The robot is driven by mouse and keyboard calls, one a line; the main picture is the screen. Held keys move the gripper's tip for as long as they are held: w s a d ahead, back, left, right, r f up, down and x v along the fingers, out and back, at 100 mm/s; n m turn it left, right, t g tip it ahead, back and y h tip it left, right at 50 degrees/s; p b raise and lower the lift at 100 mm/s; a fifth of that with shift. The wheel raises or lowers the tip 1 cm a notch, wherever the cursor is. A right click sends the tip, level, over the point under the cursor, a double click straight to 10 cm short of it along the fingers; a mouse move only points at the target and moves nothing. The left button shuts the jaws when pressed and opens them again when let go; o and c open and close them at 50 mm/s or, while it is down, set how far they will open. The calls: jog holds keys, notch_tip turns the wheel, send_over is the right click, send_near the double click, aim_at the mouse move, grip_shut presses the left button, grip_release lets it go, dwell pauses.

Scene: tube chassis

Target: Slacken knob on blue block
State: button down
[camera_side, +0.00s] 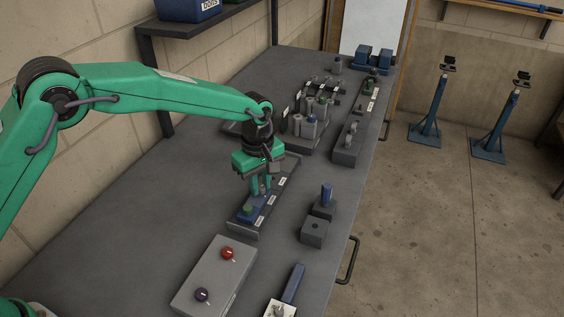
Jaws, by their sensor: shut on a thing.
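A blue block (256,212) sits in a long dark tray (239,228) near the middle of the bench. A small green piece (247,208) shows on its near left end. My gripper (262,190) points down over the tray, its fingers low at the far end of the blue block. The fingers are shut on what appears to be the knob. They mostly hide it, so its shape and turn cannot be made out.
A grey box with a red button (227,253) and a dark purple button (202,295) stands nearer the camera. Dark blocks (314,232) lie to the right. Racks with cylinders (309,128) stand behind. The bench (150,200) is clear at left.

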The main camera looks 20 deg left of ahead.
aim_at(260, 187)
jog(key=shift+f, duration=0.1)
jog(key=c, duration=1.3)
grip_release()
jog(key=shift+o, duration=0.2)
jog(key=shift+r, duration=0.2)
jog(key=shift+r, duration=3.75)
